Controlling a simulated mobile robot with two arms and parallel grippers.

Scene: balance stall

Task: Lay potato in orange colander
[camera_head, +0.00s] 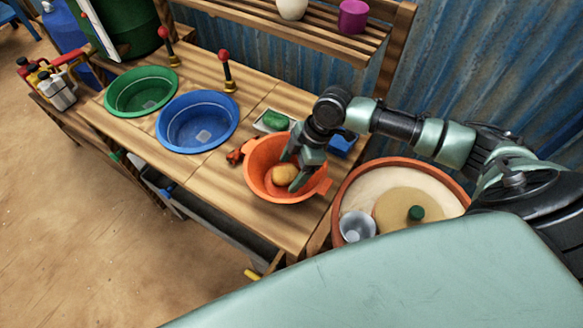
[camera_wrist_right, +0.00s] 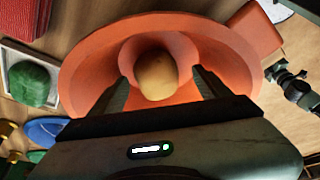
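The yellow-brown potato (camera_head: 284,173) is inside the orange colander (camera_head: 258,184), which stands at the near right end of the wooden counter. The right wrist view shows the potato (camera_wrist_right: 157,75) in the middle of the colander (camera_wrist_right: 90,65). My right gripper (camera_head: 293,169) reaches down into the colander. Its fingers (camera_wrist_right: 160,88) are spread on either side of the potato, with visible gaps between them and it. Whether the potato rests fully on the colander's bottom is hard to tell. My left gripper is in neither view.
A blue basin (camera_head: 190,137) and a green basin (camera_head: 125,99) stand to the left. A green item lies in a small tray (camera_head: 258,127) behind the colander. A large round tub (camera_head: 350,183) with a metal cup (camera_head: 357,227) is at the right. A slatted shelf (camera_head: 300,38) is behind.

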